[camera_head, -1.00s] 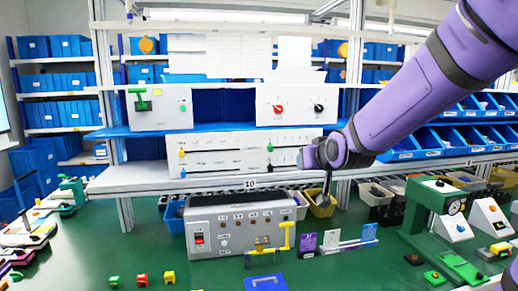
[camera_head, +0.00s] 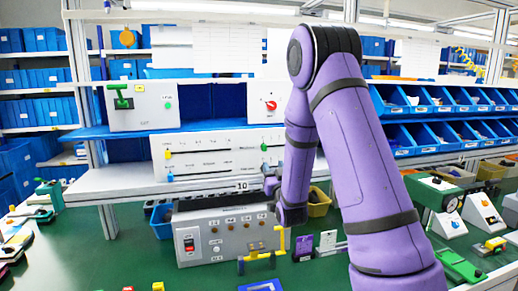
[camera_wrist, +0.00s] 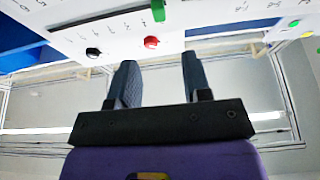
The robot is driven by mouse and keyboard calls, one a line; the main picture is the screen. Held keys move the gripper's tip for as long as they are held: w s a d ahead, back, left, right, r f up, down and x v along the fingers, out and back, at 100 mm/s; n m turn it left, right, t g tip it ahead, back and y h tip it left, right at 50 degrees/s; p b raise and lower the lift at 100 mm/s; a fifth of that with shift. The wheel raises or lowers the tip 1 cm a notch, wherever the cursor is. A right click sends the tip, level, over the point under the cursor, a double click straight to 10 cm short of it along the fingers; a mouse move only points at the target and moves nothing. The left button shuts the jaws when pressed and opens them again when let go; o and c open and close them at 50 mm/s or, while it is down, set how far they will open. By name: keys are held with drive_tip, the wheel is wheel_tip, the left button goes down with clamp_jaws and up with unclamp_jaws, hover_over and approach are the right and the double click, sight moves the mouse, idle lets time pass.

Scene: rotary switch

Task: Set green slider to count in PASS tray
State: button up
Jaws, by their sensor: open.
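The green slider (camera_head: 264,147) sits in the upper slot of the white slider panel (camera_head: 215,163), near its right part, close to my forearm. In the wrist view, which looks upside down, the green slider (camera_wrist: 158,9) is at the top edge. My gripper (camera_wrist: 160,72) is open with nothing between its two dark fingers, apart from the slider. In the head view my arm hides most of the gripper and the panel's right end. I cannot read any PASS label, and I cannot tell which tray bears it.
A red knob (camera_head: 271,105) is on the white box above the panel; a black knob (camera_wrist: 93,53) is beside it in the wrist view. A yellow slider (camera_head: 168,155) and blue slider (camera_head: 170,177) are at the panel's left. A grey control box (camera_head: 222,232) stands below.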

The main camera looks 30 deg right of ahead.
sight(265, 146)
drive_tip(key=x, duration=1)
drive_tip(key=shift+w+r, duration=0.2)
drive_tip(key=shift+w, duration=0.1)
drive_tip(key=shift+c, duration=0.3)
clamp_jaws()
